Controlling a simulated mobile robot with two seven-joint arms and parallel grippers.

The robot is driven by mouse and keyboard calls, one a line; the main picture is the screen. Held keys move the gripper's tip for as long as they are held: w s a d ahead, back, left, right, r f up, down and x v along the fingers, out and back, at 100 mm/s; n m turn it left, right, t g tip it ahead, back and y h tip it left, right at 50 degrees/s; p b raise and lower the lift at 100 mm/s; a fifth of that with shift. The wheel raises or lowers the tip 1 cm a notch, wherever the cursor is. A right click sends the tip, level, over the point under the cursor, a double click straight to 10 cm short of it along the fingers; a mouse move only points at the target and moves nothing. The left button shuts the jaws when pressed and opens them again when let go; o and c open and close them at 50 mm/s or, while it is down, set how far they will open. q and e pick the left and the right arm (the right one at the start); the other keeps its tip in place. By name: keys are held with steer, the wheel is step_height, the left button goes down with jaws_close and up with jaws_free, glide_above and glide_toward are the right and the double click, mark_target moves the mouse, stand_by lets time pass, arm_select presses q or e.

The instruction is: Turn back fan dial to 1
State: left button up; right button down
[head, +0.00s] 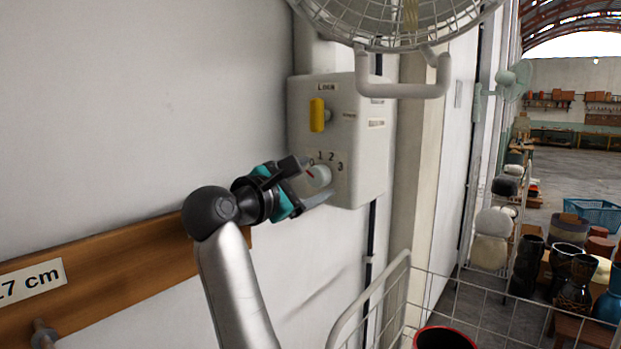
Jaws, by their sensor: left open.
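The fan dial (319,176) is a round pale knob low on the front of a cream control box (345,135) on the wall. The numbers 0, 1, 2 and 3 are printed around its top. A small red mark shows at its left edge, near the 0. My left gripper (315,181) is open at the dial, one finger above left of it and the other below. I cannot tell whether the fingers touch it. The fan (390,20) with a white wire cage hangs above the box. My right gripper is not in view.
A yellow switch (317,115) sits above the dial.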

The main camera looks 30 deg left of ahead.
arm_select(q)
jaws_close()
stand_by(0.7)
